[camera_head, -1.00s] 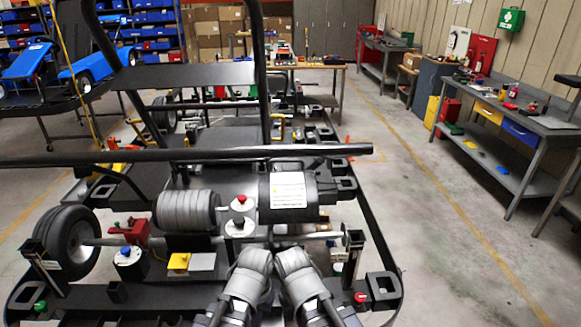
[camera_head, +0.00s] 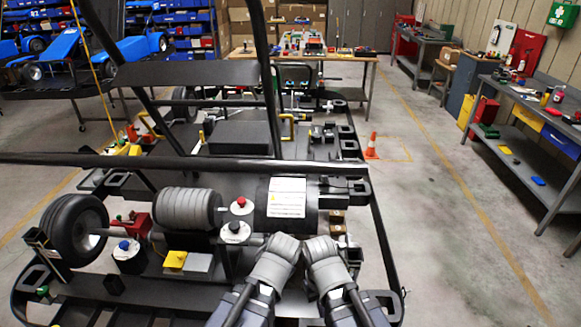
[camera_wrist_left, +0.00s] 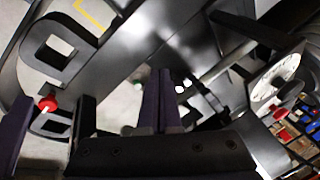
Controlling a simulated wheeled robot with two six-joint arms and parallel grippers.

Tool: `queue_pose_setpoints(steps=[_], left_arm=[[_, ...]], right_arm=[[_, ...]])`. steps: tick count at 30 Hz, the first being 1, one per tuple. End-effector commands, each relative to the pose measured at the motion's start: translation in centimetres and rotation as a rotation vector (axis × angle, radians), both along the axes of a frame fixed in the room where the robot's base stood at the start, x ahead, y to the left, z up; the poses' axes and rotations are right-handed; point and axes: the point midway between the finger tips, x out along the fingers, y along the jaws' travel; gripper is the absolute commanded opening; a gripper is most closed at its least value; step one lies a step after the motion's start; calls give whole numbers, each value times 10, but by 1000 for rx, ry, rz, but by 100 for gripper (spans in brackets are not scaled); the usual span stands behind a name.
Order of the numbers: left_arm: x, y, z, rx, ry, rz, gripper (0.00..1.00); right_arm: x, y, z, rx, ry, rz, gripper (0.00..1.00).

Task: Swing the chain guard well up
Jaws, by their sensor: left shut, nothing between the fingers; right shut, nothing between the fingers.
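I cannot pick out the chain guard with certainty on the black kart frame (camera_head: 130,290). A black drum-like housing (camera_head: 263,205) with a white label (camera_head: 287,197) sits across the frame in the head view. My right gripper (camera_head: 322,248) and my left gripper (camera_head: 283,246) are side by side just in front of this housing's right part. Their grey bodies hide what lies behind and below them. In the left wrist view my left gripper's dark fingers (camera_wrist_left: 160,100) are together with nothing between them, over dark frame parts. Both grippers are shut and empty.
A long black bar (camera_head: 150,161) crosses above the housing. A ribbed grey cylinder (camera_head: 186,208), a red-topped knob (camera_head: 240,205) and a black wheel (camera_head: 73,230) are to the left.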

Motion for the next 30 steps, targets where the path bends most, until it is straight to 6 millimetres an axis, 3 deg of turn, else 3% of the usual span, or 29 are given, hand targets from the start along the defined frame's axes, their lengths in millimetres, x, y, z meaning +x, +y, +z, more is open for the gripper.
queue_pose_setpoints(steps=[8,15,19,24,30], left_arm=[[61,5,57,143,-258,-243,0],[117,-5,140,391,-554,-561,0],[133,-15,174,515,-670,-697,0],[140,-23,192,589,-734,-775,0],[145,-24,190,595,-738,-781,0]], right_arm=[[0,0,25,0,0,-2,0],[0,0,50,1,0,-5,0],[0,0,58,1,0,-6,0],[0,0,61,1,0,-6,0],[0,0,58,1,0,-6,0]])
